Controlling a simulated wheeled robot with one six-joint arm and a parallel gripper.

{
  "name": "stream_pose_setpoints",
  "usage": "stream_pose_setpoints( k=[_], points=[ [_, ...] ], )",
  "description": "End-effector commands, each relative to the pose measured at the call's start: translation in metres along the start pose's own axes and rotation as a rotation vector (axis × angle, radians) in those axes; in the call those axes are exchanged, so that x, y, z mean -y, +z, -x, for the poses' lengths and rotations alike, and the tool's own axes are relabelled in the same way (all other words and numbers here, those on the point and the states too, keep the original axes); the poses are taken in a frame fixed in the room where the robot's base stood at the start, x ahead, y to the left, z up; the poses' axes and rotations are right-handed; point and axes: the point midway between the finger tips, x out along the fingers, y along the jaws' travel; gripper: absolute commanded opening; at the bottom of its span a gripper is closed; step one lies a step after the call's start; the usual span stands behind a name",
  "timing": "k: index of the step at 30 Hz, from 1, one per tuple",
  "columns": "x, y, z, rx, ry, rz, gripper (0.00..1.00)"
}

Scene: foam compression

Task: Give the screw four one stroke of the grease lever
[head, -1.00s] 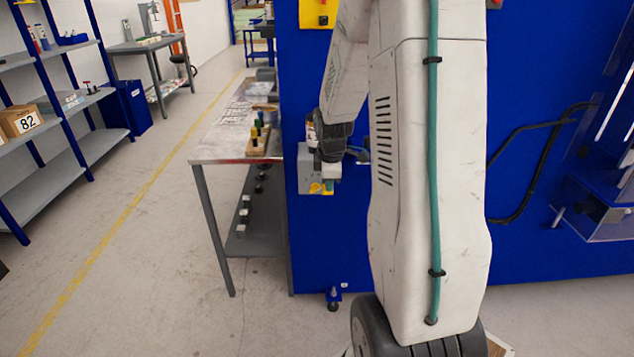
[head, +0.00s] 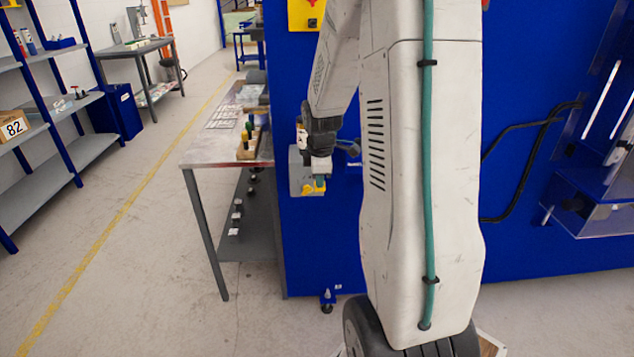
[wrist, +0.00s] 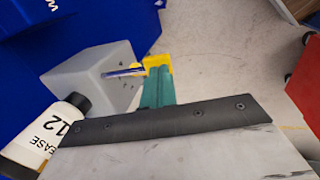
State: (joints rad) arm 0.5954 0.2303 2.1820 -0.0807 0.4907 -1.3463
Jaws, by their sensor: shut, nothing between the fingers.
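The grease unit is a pale grey box (head: 297,172) on the blue machine wall, and it also shows in the wrist view (wrist: 90,75). A yellow lever (head: 312,190) shows at its lower front, and in the wrist view it is just beyond my fingertips (wrist: 160,63). A white cartridge marked "GREASE 12" (wrist: 42,140) with a black cap stands against the box. My gripper (head: 320,184), with teal fingers (wrist: 158,88), is shut and empty, right at the lever. Whether the fingers touch the lever cannot be told. They hide part of it.
A steel-topped table (head: 215,152) stands left of the unit, with a wooden block of coloured-handled tools (head: 249,140). A black cable (head: 530,150) hangs on the blue wall to the right. A red block (wrist: 308,82) shows at the wrist view's right edge. The floor at left is open.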

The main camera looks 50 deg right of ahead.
Motion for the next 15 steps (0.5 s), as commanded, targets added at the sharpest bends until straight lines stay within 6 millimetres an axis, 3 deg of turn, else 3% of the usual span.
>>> stream_pose_setpoints(
  k=[15],
  points=[
    [-0.006,-0.007,0.107,-0.003,0.005,0.009,0.00]
  ],
)
